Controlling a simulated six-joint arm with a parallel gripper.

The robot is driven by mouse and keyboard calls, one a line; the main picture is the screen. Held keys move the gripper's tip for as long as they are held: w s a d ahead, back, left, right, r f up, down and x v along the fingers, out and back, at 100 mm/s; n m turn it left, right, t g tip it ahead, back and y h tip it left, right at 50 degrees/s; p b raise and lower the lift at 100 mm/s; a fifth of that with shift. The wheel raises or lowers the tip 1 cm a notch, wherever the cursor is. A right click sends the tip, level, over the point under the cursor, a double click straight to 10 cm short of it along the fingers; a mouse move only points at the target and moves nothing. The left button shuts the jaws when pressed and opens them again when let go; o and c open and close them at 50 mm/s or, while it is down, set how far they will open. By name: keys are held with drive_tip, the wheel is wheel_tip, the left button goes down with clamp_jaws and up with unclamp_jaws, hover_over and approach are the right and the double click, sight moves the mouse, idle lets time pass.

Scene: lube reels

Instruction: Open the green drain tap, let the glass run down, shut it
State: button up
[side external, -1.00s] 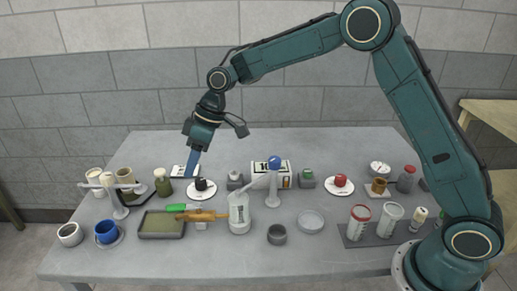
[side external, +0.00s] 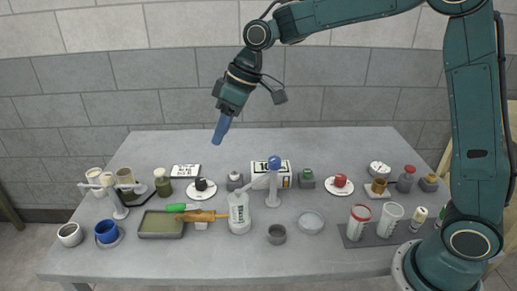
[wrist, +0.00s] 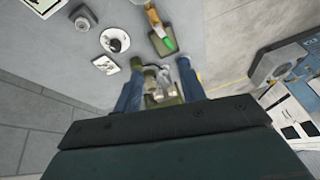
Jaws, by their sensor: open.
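My gripper (side external: 218,140) is open and empty, high above the back left of the table. Its two blue fingers also show in the wrist view (wrist: 159,68), apart. A green handle-like piece (side external: 177,207) and an orange one (side external: 200,216) lie level between the shallow tray and a clear upright vessel (side external: 239,214). The green end also shows in the wrist view (wrist: 170,44). A small grey block has a green knob (side external: 307,174) at mid table. I cannot tell which green piece is the tap, nor the vessel's level. Nothing touches my gripper.
A shallow olive tray (side external: 147,232) is at front left. A blue-topped post (side external: 274,185) rises beside the vessel. A black-topped piece stands on a white saucer (side external: 211,193). Cups and jars crowd both ends. The back strip of the grey table (side external: 300,143) is clear.

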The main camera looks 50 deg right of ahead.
drive_tip(key=s+d+r+m+t+h, duration=0.1)
drive_tip(key=s+d+r, duration=0.3)
drive_tip(key=s, duration=0.5)
drive_tip(key=shift+d+r+m, duration=0.2)
drive_tip(key=shift+r+m, duration=0.25)
drive_tip(key=shift+m, duration=0.15)
drive_tip(key=c, duration=0.6)
drive_tip(key=shift+w+f, duration=0.1)
drive_tip(key=shift+w, duration=0.2)
clamp_jaws()
drive_tip(key=w+a+f+m+h, duration=0.3)
drive_tip(key=w+a+m, duration=0.2)
drive_tip(key=w, duration=0.6)
drive_tip(key=w+a+f+m+h, duration=0.2)
drive_tip(key=w+a+f+m, duration=0.3)
drive_tip(key=a, duration=0.4)
wheel_tip(320, 180, down, 3)
drive_tip(key=shift+w+a+r+m+g, duration=0.2)
drive_tip(key=shift+w+m+g, duration=0.15)
drive_tip(key=shift+m, duration=0.55)
